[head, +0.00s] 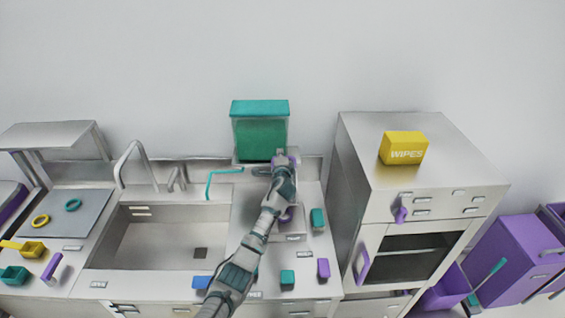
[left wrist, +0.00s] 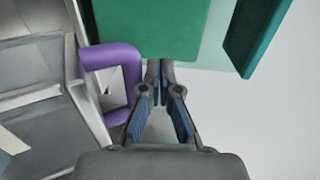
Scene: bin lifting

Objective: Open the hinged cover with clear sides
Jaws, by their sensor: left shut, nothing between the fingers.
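The teal box with clear sides (head: 261,140) stands against the wall at the back of the counter, with its teal top (head: 260,107) level in the head view. In the left wrist view its teal panel (left wrist: 150,35) fills the upper middle. A second teal slab (left wrist: 258,35) is at upper right, with a pale see-through part between them. My left gripper (head: 281,158) is at the box's lower right corner in the head view. In the wrist view its fingertips (left wrist: 160,65) are together and empty, by the teal panel's lower edge. My right gripper is not in view.
A purple handle (left wrist: 130,75) is close to the left of my fingers in the wrist view. A sink (head: 165,238) with a tall tap lies left of my arm. A steel cabinet (head: 425,165) with a yellow wipes box (head: 403,148) stands to the right.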

